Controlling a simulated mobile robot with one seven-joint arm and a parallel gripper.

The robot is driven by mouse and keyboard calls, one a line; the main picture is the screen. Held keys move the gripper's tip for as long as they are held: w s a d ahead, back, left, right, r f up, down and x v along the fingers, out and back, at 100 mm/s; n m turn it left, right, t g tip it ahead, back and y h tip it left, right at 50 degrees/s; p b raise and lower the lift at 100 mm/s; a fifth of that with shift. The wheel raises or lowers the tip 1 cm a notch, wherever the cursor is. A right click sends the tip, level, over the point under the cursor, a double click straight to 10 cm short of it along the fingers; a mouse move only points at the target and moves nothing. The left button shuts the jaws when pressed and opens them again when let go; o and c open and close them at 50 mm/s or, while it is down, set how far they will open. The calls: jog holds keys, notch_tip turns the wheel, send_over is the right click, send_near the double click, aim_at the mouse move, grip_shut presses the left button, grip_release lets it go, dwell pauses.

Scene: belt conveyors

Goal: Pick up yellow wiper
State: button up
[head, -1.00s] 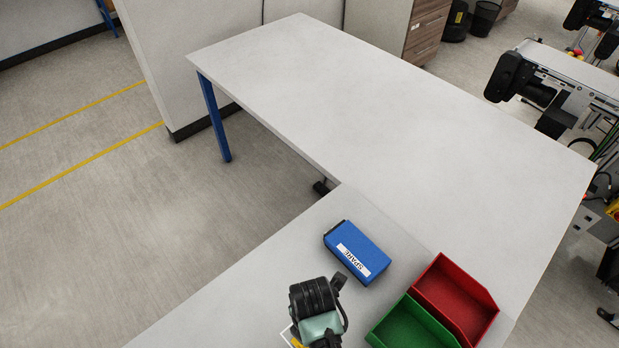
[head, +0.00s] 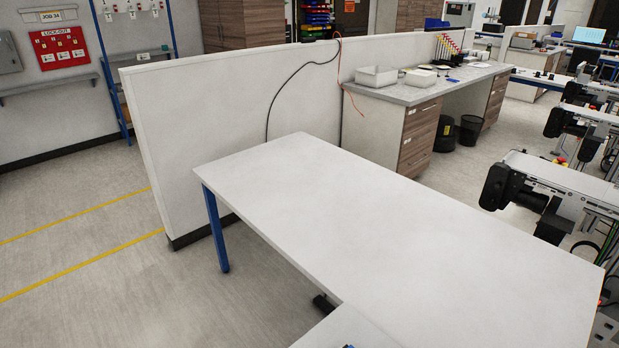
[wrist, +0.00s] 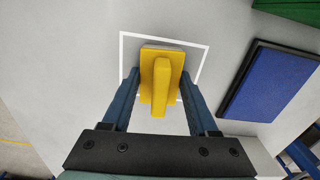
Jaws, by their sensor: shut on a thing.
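The yellow wiper (wrist: 173,62) shows in the wrist view, near the top middle, with a raised ridge along its middle. My gripper (wrist: 161,84) has its two blue fingers on either side of the wiper and is shut on it. The wiper overlaps a white square outline (wrist: 204,50) marked on the pale table top. I cannot tell whether it touches the table. The head view shows neither the wiper nor my gripper now.
A blue box (wrist: 268,82) lies right of the wiper, with part of a green bin (wrist: 295,8) at the top right corner. In the head view, the long white table (head: 390,230) is bare. A pale partition (head: 230,115) stands behind it, and a conveyor (head: 555,180) stands to the right.

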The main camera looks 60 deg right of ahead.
jog(key=c, duration=0.4)
jog(key=shift+o, duration=0.2)
jog(key=shift+r, duration=0.1)
notch_tip(320, 180, up, 10)
jog(key=shift+f+b, duration=0.1)
jog(key=shift+b, duration=0.35)
